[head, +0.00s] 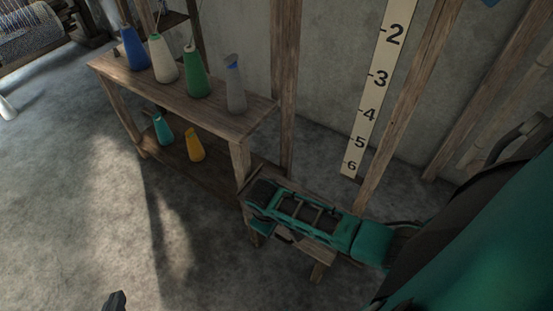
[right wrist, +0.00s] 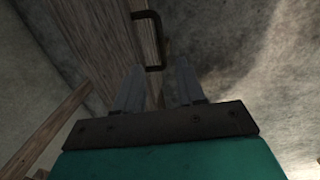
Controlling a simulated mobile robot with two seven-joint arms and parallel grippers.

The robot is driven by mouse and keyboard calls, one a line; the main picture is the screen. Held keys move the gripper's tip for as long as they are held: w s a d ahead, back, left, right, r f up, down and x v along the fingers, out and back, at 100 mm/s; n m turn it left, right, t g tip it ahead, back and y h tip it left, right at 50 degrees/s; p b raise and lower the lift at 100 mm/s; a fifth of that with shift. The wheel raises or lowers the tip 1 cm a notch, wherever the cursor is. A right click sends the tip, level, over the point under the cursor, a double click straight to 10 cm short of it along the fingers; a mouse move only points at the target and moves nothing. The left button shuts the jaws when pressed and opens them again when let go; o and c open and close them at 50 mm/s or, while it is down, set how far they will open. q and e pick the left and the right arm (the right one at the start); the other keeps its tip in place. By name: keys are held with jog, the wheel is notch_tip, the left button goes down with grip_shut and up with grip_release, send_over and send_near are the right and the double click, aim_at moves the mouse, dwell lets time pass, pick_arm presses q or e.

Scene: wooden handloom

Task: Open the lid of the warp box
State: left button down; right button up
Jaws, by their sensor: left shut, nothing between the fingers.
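A low wooden piece on legs (head: 320,250), which looks like the warp box, stands below my right arm and is mostly covered by it. In the right wrist view a dark U-shaped handle (right wrist: 150,40) is fixed to a wooden surface (right wrist: 95,35). My right gripper (right wrist: 158,78) has its two grey fingers apart, with the handle just beyond the tips. I see nothing held between them, and contact cannot be told. My left gripper (head: 115,300) is shut and empty at the bottom edge of the head view, far from the box.
A wooden shelf bench (head: 240,125) with several yarn cones stands behind, at the left of the box. A numbered measuring board (head: 375,90) and wooden posts (head: 410,100) stand by the wall. A loom with patterned cloth (head: 30,30) is far left. The left floor is mostly free.

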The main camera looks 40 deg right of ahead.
aim_at(278, 236)
jog(key=f+b, duration=0.1)
jog(key=f, duration=0.1)
jog(key=d+f+b, duration=0.1)
jog(key=f, duration=0.2)
jog(key=f+b, duration=0.1)
jog(key=f, duration=0.2)
jog(key=shift+w+d+f+b, duration=0.15)
jog(key=shift+w+b, duration=0.05)
jog(key=shift+b, duration=0.15)
jog(key=shift+w+d+f, duration=0.1)
jog(key=shift+f, duration=0.4)
jog(key=shift+c, duration=0.3)
grip_shut()
